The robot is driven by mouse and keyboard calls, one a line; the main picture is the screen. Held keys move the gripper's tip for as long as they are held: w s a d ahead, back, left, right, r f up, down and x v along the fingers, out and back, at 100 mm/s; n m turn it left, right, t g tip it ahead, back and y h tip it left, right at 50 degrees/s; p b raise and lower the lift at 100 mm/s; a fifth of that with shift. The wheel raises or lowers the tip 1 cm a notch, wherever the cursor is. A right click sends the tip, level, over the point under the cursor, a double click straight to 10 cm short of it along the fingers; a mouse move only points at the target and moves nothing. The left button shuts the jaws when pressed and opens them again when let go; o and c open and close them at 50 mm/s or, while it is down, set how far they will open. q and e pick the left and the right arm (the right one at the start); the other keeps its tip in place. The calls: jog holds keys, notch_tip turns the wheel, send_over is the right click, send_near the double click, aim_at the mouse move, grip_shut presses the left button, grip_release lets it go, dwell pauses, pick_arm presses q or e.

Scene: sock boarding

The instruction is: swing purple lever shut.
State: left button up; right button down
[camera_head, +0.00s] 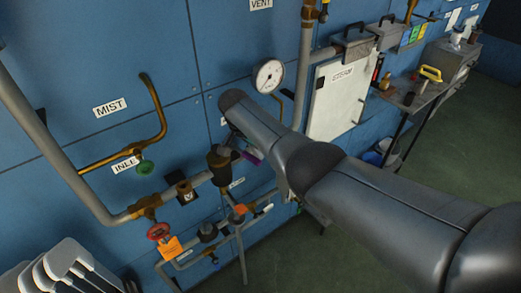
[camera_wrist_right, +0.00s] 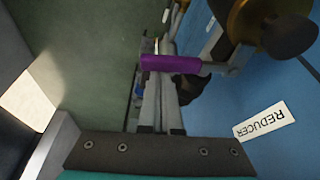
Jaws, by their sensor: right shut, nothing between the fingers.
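The purple lever (camera_head: 252,155) shows in the head view as a short purple grip, partly covered by my right arm, beside the pipework on the blue wall. In the right wrist view the purple lever (camera_wrist_right: 170,64) lies across the picture on a grey arm that runs right to a brass valve body (camera_wrist_right: 262,20). My right gripper (camera_head: 236,143) is mostly hidden behind its own arm, close to the lever. In the wrist view its dark screwed edge is at the bottom, with a gap in the picture between it and the lever. The gripper is shut and empty. My left gripper is out of view.
A REDUCER label (camera_wrist_right: 261,120) is on the wall beside the lever. A red handwheel (camera_head: 158,231) with an orange tag and a pressure gauge (camera_head: 268,76) are nearby. A white cabinet (camera_head: 340,95) and a bench stand right. White sock forms (camera_head: 68,258) are at lower left.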

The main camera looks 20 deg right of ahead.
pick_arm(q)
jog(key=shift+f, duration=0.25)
pick_arm(e)
jog(key=shift+s+a+m+g, duration=0.15)
jog(key=shift+s+a+m, duration=0.2)
jog(key=shift+m, duration=0.3)
jog(key=shift+s+a+m+g, duration=0.1)
jog(key=shift+a+m+g, duration=0.05)
jog(key=shift+a+m, duration=0.4)
